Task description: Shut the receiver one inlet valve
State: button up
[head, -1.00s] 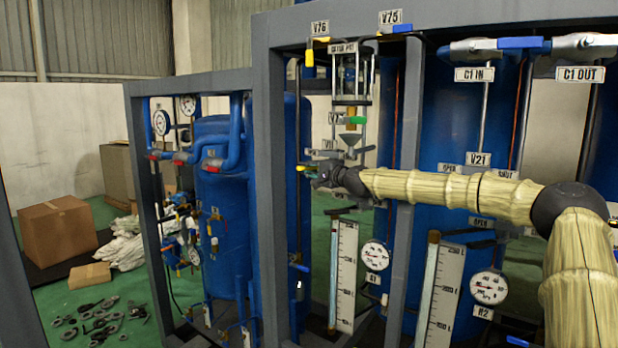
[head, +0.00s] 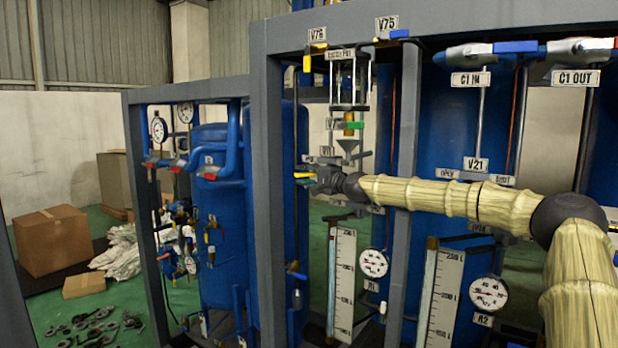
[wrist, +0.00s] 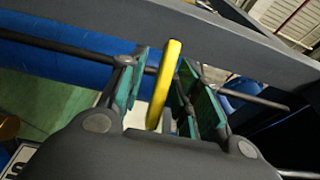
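A yellow valve handle (head: 304,175) sticks out to the left of my gripper (head: 322,178) in the head view, beside the grey frame post. In the wrist view the yellow handle (wrist: 165,85) stands between the two green-padded fingers of my gripper (wrist: 163,90). The fingers are apart, with a visible gap on each side of the handle. The valve body is hidden behind my gripper in both views. A label plate just above my gripper is partly covered and too small to read surely.
A glass extract pot with a funnel (head: 347,146) hangs just above my gripper. Scales and a round gauge (head: 373,263) lie below. Blue tanks (head: 222,225) fill the left rack.

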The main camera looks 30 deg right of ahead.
jog(key=shift+s, duration=0.1)
jog(key=s+d, duration=0.1)
jog(key=s, duration=1)
jog(key=shift+s+d, duration=0.3)
jog(key=shift+d, duration=0.1)
dwell(0.4)
jog(key=shift+f, duration=0.1)
dwell(0.3)
